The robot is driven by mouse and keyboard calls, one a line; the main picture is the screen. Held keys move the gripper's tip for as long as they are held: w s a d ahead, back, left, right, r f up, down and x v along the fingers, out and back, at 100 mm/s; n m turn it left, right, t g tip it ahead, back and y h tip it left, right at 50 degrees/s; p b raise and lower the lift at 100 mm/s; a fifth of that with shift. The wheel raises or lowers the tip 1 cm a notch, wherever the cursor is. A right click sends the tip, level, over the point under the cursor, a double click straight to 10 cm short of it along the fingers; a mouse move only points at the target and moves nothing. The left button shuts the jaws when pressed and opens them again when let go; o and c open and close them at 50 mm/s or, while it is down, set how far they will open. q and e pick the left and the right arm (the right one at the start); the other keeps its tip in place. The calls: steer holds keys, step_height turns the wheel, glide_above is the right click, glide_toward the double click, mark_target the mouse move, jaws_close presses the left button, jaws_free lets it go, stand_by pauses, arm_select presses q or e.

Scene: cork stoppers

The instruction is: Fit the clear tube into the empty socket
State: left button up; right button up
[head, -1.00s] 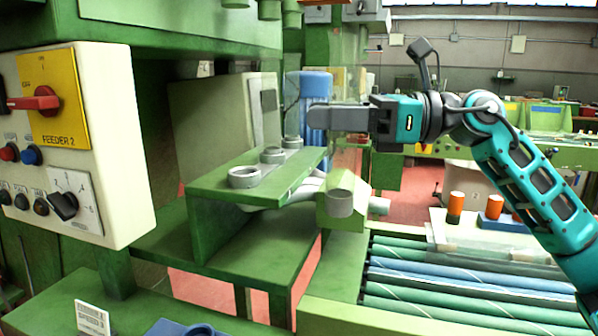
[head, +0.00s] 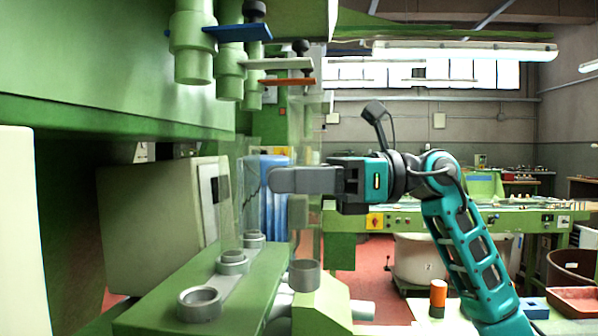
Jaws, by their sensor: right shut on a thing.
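My right gripper (head: 272,181) reaches in from the right, its grey fingers level and shut on the clear tube (head: 309,222). The tube looks upright and shows only faintly above and below the fingers; its exact edges are hard to see. Three grey ring sockets stand in a row on a green ledge (head: 160,318): near (head: 199,304), middle (head: 233,262) and far (head: 254,240). The near ring looks empty. Another faint clear upright surface (head: 230,195) shows above the middle ring. My left gripper is out of view.
Green spouts (head: 193,60) hang above the sockets, with blue, white and orange slide plates. A green machine wall bounds the left. A blue ribbed object (head: 268,210) is behind the fingers. An orange cylinder (head: 438,293) stands lower right.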

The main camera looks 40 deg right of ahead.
arm_select(q)
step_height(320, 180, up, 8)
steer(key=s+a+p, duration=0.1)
steer(key=p, duration=0.8)
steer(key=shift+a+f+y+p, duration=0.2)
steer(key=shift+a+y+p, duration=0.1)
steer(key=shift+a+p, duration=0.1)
arm_select(e)
steer(key=w+a, duration=0.9)
steer(key=w, duration=0.2)
steer(key=shift+a, duration=0.25)
arm_select(q)
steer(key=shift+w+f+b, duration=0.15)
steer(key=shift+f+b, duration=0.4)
steer(key=shift+b, duration=0.1)
arm_select(e)
steer(key=shift+d+f, duration=0.1)
steer(key=shift+f, duration=0.55)
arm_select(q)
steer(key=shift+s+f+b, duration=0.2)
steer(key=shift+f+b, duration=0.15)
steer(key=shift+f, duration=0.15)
arm_select(e)
steer(key=shift+f, duration=0.35)
arm_select(q)
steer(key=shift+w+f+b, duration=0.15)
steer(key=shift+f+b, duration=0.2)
steer(key=shift+b, duration=0.1)
arm_select(e)
steer(key=shift+f, duration=0.45)
